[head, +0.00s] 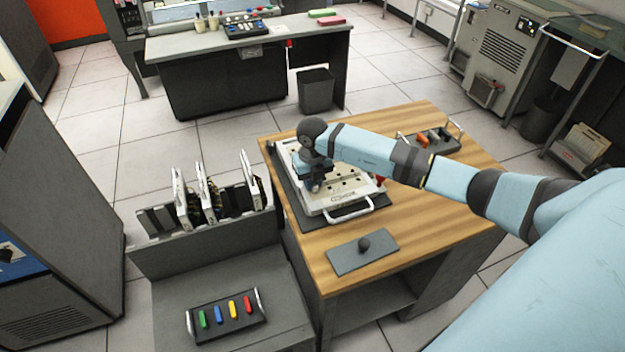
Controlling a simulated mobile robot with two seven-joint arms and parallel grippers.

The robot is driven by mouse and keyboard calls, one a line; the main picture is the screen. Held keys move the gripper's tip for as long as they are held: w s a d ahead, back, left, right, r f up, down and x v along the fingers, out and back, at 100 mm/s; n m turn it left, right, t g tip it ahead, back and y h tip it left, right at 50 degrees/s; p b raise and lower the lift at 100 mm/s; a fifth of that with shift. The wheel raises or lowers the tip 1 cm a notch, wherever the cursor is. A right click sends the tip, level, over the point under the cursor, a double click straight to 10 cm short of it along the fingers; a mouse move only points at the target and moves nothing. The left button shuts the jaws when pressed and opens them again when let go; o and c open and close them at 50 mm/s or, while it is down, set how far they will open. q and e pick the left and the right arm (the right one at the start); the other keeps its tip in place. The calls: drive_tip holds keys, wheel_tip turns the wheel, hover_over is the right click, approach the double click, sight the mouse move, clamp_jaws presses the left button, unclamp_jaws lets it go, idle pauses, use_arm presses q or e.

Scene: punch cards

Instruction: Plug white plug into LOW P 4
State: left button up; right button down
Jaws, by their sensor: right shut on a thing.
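A white plugboard panel (345,197) with a silver front handle and rows of dark holes lies on a dark mat on the wooden table. Its labels, LOW P 4 among them, are too small to read. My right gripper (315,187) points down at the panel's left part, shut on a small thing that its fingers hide. I cannot tell whether that thing touches the panel. No white plug shows clearly. A dark tray (447,147) at the table's back right holds several plugs, orange and grey among them. My left gripper is out of view.
A grey plate with a dark knob (363,245) lies at the table's front. A red knob (380,181) stands at the panel's right. A card rack (205,207) and a tray with colored pieces (226,325) are at left. The table's right front is bare.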

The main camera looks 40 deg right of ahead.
drive_tip(key=shift+f, duration=0.1)
drive_tip(key=c, duration=1.1)
unclamp_jaws()
drive_tip(key=shift+o, duration=0.5)
drive_tip(key=shift+r, duration=0.2)
wheel_tip(320, 180, up, 13)
drive_tip(key=shift+r+b, duration=0.2)
drive_tip(key=shift+b, duration=0.1)
